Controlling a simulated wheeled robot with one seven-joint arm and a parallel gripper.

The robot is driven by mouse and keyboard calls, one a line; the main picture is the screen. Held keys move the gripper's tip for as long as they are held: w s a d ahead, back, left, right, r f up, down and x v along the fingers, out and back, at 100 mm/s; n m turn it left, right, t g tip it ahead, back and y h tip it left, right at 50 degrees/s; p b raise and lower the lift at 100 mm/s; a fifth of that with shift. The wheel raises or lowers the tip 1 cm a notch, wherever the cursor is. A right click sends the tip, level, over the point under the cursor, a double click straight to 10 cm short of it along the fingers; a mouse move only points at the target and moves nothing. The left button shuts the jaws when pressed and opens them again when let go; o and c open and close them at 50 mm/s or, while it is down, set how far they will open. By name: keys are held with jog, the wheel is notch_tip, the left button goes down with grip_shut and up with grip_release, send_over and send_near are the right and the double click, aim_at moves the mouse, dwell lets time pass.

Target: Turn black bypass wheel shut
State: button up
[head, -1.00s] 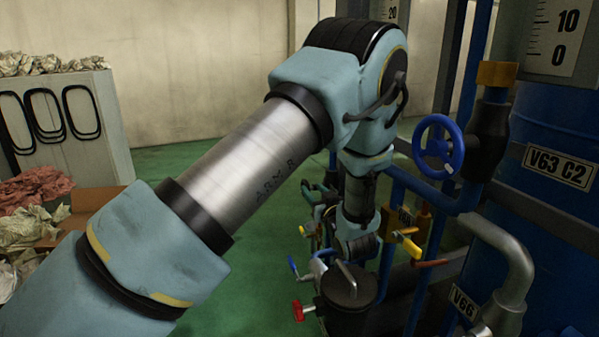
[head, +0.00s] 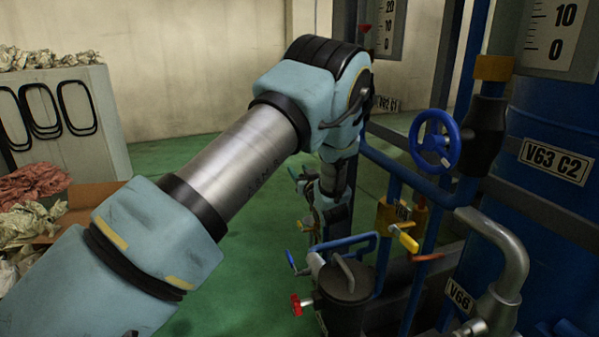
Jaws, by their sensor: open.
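I cannot make out a black wheel in this view. My arm reaches from the lower left to an elbow at the centre, then bends down and away beside the pipework. My gripper is not clearly visible; the far end of my arm is small and dark among the fittings. A blue handwheel (head: 435,141) stands on a black valve body (head: 484,135) to the right of my elbow, apart from it.
A dark lidded pot (head: 342,290) with a red handle (head: 297,305) stands below my wrist. Yellow levers (head: 404,238) and blue pipes (head: 385,157) crowd the right. A blue tank (head: 555,215) stands far right. Green floor (head: 225,270) is clear at left of the pipework.

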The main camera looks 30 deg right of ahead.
grip_shut()
jog(key=shift+s+f+t+b, duration=0.15)
jog(key=shift+t+b, duration=0.15)
jog(key=shift+b, duration=0.35)
jog(key=shift+b, duration=0.45)
jog(key=t+b, duration=0.1)
jog(key=b, duration=0.1)
jog(key=t+b, duration=0.1)
jog(key=b, duration=0.1)
jog(key=shift+s, duration=0.3)
jog(key=t+b, duration=0.2)
jog(key=b, duration=0.1)
jog(key=s+t+b, duration=0.1)
jog(key=t+b, duration=0.1)
jog(key=b, duration=0.1)
jog(key=shift+s+a+r+h, duration=0.1)
jog(key=shift+r+h, duration=0.3)
jog(key=shift+s+r+t+b, duration=0.25)
jog(key=shift+t+b, duration=0.35)
jog(key=shift+b, duration=0.25)
jog(key=shift+r, duration=0.1)
